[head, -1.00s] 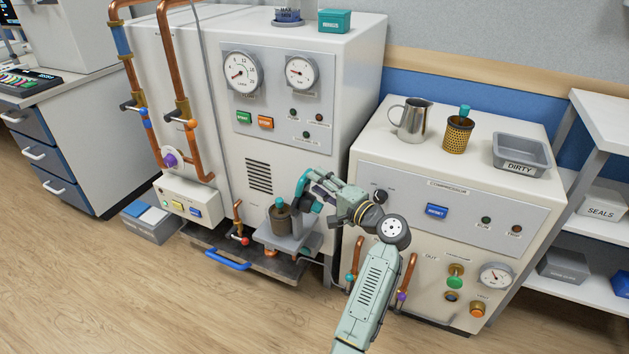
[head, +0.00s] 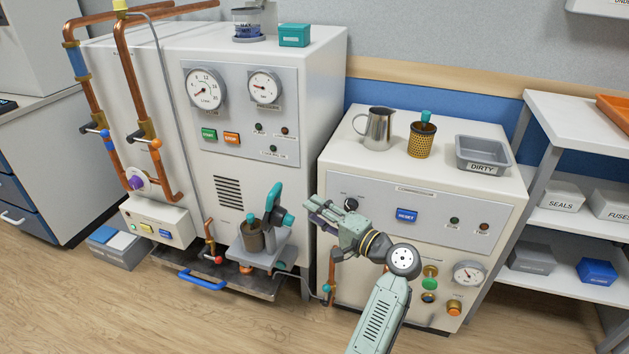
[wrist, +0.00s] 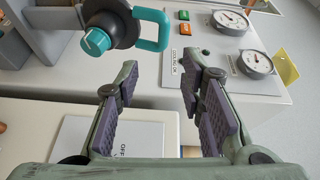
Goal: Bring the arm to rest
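My gripper (head: 318,211) is in front of the upper left of the compressor cabinet in the head view. In the wrist view my gripper (wrist: 160,108) shows its two dark-padded fingers apart, with nothing between them. A dark canister (head: 253,236) with a teal handle stands on a grey bracket (head: 280,254) at the front of the large white cabinet, to the left of my gripper and apart from it. In the wrist view a teal loop handle (wrist: 152,30) and a teal knob (wrist: 96,41) show beyond the fingertips.
The compressor cabinet (head: 450,235) carries a metal jug (head: 378,128), a perforated brass filter (head: 422,141) and a DIRTY tray (head: 484,155) on top. Copper pipes (head: 140,90) run down the large cabinet's left front. A shelf unit (head: 560,228) stands right. Open floor lies in front.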

